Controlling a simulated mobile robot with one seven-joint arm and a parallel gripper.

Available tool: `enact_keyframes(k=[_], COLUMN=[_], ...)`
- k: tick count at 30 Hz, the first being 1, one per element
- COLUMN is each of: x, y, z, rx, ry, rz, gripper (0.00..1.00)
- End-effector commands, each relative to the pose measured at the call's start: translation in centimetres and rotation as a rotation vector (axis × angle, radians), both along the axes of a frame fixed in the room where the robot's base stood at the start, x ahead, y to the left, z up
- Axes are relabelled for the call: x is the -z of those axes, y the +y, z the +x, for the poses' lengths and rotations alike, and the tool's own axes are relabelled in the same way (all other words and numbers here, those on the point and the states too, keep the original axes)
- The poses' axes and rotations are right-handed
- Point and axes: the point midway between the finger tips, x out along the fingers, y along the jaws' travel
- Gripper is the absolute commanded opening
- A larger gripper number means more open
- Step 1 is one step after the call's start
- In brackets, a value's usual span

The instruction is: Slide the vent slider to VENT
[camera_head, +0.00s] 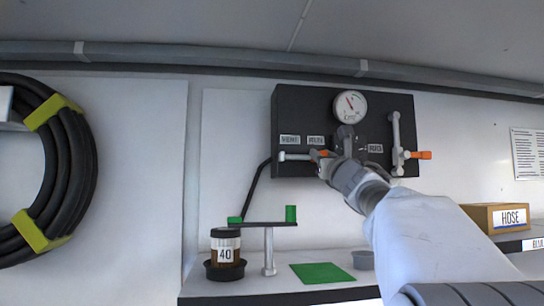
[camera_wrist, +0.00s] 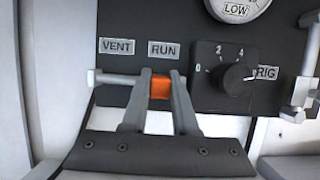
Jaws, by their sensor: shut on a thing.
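The vent slider (camera_wrist: 159,93) is an orange block on a short horizontal rail (camera_wrist: 112,78) low on the black panel (camera_head: 285,110). In the wrist view it sits below the RUN label (camera_wrist: 164,49), to the right of the VENT label (camera_wrist: 117,46). My gripper (camera_wrist: 160,82) is shut on it, one finger on each side. In the head view my gripper (camera_head: 326,158) reaches the panel's lower edge, and a bit of the orange slider (camera_head: 316,153) shows. The rail's left part is bare; fingers hide some of the rail.
Right of the slider are a black knob (camera_wrist: 238,77) with a number scale and a pipe with an orange handle (camera_head: 421,155). A gauge (camera_head: 350,105) is above. Below stand a jar marked 40 (camera_head: 225,248) and a post with a green-ended bar (camera_head: 268,224).

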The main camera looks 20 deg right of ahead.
Motion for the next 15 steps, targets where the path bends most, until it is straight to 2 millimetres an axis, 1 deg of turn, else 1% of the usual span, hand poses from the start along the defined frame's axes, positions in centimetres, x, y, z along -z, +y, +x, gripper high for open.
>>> enact_keyframes(k=[12, 15], x=[-0.09, 0.07], y=[0.02, 0.33], z=[-0.03, 0.06], rx=[0.000, -0.001], ry=[-0.002, -0.002], rz=[-0.001, -0.001], gripper=[0.00, 0.00])
